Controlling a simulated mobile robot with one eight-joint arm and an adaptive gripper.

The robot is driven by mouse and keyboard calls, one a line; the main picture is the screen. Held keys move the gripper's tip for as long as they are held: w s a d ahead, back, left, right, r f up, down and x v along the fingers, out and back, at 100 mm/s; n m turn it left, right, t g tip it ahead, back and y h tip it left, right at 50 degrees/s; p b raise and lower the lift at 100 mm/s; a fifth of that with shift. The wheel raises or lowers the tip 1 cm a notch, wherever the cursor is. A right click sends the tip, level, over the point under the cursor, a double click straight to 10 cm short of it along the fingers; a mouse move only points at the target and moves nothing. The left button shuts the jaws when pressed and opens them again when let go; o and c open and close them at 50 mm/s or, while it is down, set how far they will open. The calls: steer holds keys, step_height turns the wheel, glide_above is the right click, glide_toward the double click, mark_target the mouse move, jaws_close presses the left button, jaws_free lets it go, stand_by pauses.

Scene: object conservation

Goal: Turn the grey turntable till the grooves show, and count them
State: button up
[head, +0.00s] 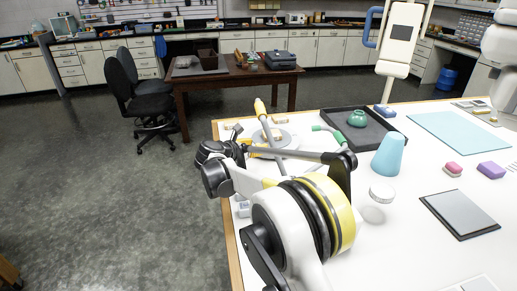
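The grey turntable (290,141) is a flat round disc on the white table, left of the black tray. Part of it is hidden by my arm and a yellow-handled item. I cannot make out any grooves in this view. My gripper (236,132) appears small and dark at the table's left edge, left of the turntable. My arm crosses in front of it, and I cannot tell whether its fingers are open or shut, or whether it touches anything.
A yellow-handled item (260,108) rises by the turntable. A green-handled item (325,130) lies to its right. The black tray (385,139) holds a green pot (357,118). A blue cone (388,156) and white round lid (381,190) stand nearer.

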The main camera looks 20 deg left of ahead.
mark_target(268, 144)
steer(key=shift+x, duration=0.8)
jaws_close()
steer(key=shift+d+n+y, duration=0.9)
steer(key=shift+d+y, duration=0.1)
steer(key=shift+s+d+n+y, duration=0.1)
steer(key=shift+d+n+y, duration=0.35)
steer(key=shift+n+y, duration=0.35)
